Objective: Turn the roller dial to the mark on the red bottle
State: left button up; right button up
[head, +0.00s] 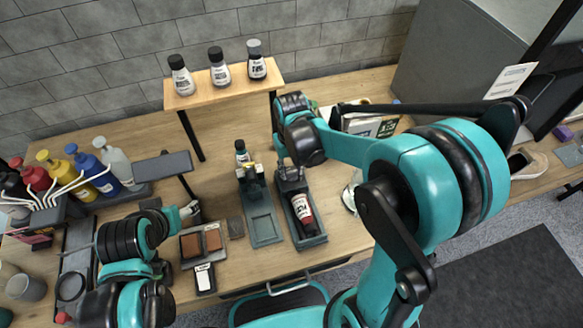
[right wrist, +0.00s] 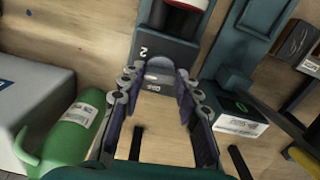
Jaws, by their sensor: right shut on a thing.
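A red bottle (head: 304,213) with a black cap and white label lies in a dark tray (head: 318,241) right of the table's middle. Part of it shows at the top of the right wrist view (right wrist: 180,18). My right gripper (head: 289,172) is at the tray's far end, by the bottle's base end. In the right wrist view its fingers (right wrist: 160,76) are closed around the small grey roller dial (right wrist: 159,66), just below a "2" mark. The dial's setting is too small to read. My left gripper (head: 190,210) is at left, away from the bottle; its jaw state is unclear.
A second dark tray (head: 262,228) stands just left. Brown blocks (head: 201,241) lie further left. Three bottles stand on a raised wooden shelf (head: 222,90). Colored pump bottles (head: 88,171) stand at far left.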

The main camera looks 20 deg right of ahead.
aim_at(291, 172)
jog(key=m, duration=0.6)
jog(key=shift+m, duration=0.4)
dwell(0.4)
jog(key=o, duration=1.1)
notch_tip(291, 172, up, 12)
jog(key=s+d+n+t, duration=0.1)
jog(key=s+t, duration=0.1)
jog(key=s, duration=0.1)
jog(key=s+d+n+t, duration=0.2)
jog(key=s, duration=0.2)
jog(key=s+d+f+n+t, duration=0.1)
jog(key=s+d+n+t, duration=0.1)
jog(key=s+t, duration=0.1)
jog(key=shift+s+f, duration=0.1)
jog(key=shift+s, duration=0.25)
